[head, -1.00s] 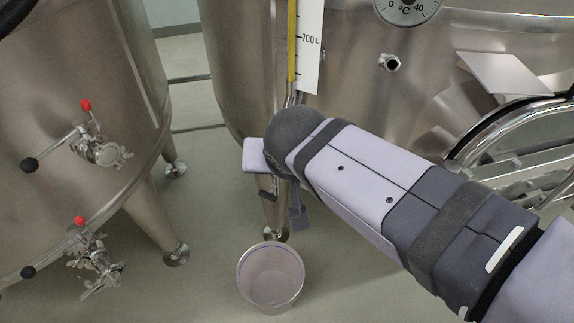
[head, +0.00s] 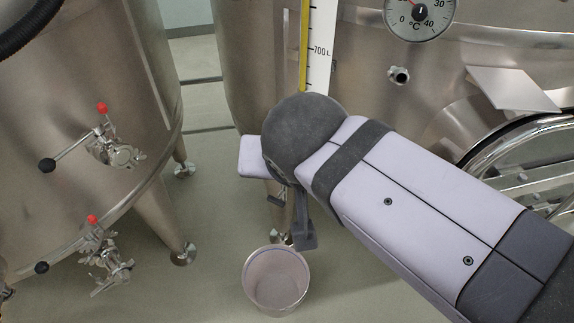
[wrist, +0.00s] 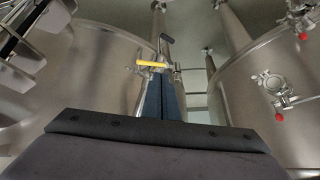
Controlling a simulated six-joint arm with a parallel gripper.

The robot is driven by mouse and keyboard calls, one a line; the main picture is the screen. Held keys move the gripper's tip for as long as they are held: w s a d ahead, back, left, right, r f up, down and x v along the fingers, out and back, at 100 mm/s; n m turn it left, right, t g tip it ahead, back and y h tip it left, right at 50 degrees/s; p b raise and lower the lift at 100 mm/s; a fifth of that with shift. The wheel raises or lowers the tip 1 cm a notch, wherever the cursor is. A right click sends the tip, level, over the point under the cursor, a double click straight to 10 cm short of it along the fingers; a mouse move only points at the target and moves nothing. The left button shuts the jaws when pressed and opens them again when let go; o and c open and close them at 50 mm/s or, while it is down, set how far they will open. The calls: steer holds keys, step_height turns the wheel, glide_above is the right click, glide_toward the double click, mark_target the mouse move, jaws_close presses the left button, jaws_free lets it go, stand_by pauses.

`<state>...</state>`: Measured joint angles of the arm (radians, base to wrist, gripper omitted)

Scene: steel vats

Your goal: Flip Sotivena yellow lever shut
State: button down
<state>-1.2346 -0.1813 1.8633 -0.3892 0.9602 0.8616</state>
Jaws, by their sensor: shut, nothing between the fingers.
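The yellow lever (wrist: 151,65) shows in the wrist view as a short bar on a metal valve fitting at a steel vat. It lies roughly crosswise in the picture, just beyond the tips of my gripper (wrist: 165,78). I cannot tell whether the gripper touches it. My gripper is shut and empty, its dark fingers side by side. In the head view my gripper (head: 305,238) points down beneath my dark wrist. The yellow lever is not visible there. No name label is readable on any vat.
A bucket (head: 276,280) stands on the floor below my gripper. The left vat (head: 60,140) carries two valves with red knobs and black-tipped handles. The right vat (head: 450,100) has a dial thermometer (head: 419,12), a level scale (head: 319,45) and a round hatch. Floor is open between the vats.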

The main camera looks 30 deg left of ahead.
steer(key=shift+s+d+r, duration=1.25)
steer(key=shift+s+r, duration=0.1)
steer(key=shift+s, duration=0.05)
